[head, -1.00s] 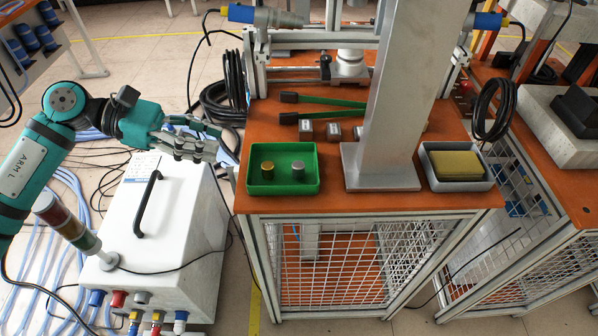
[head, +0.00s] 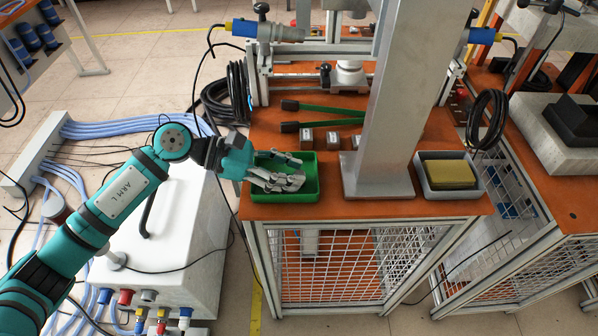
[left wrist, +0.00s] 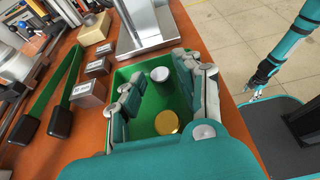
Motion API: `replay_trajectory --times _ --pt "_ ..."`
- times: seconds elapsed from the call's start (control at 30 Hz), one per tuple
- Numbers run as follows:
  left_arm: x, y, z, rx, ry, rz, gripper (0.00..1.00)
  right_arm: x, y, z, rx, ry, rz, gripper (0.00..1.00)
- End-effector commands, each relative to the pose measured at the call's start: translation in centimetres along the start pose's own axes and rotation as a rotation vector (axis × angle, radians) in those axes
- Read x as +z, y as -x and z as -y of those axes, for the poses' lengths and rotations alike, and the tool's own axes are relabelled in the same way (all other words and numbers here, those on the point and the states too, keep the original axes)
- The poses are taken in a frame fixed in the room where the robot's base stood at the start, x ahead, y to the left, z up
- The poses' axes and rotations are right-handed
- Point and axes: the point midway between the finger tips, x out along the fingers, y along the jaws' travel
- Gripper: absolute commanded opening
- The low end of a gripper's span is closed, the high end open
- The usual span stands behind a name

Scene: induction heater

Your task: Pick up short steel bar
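A green tray (head: 312,192) stands at the front left of the orange table. In the left wrist view, a short silver-grey steel bar (left wrist: 160,74) stands upright in the tray (left wrist: 126,73), with a brass-coloured bar (left wrist: 167,122) nearer my wrist. My left gripper (head: 286,172) is over the tray and hides both bars in the head view. In the left wrist view its fingers (left wrist: 166,88) are spread apart, one on either side of the bars, with nothing between them gripped. My right gripper (left wrist: 255,97) seems to show small at the right there; its opening is too small to tell.
A metal column (head: 395,115) rises right of the tray. A grey tray (head: 424,187) with a yellow block (head: 450,174) stands at the right. A white cabinet (head: 190,235) is left of the table.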

Motion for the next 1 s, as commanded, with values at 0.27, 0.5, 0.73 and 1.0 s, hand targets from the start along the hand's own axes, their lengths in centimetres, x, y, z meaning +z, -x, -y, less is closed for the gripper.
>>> replay_trajectory --times 0.27,0.5,0.73,1.0 --pt "0.0 -2.1 -0.1 0.001 0.000 0.000 0.34 0.0 0.7 -0.8 0.009 0.004 0.001 0.53" --pt "0.0 -2.1 0.0 0.001 0.000 0.000 0.22 0.1 0.7 -1.0 0.011 0.005 0.001 0.53" --pt "0.0 -2.1 -0.1 0.001 0.000 0.000 0.00 0.1 0.7 -1.0 0.011 0.004 0.001 0.53" --pt "0.0 -2.1 -0.1 0.001 0.000 0.000 0.00 0.0 0.7 -0.9 0.011 0.003 0.001 0.53"
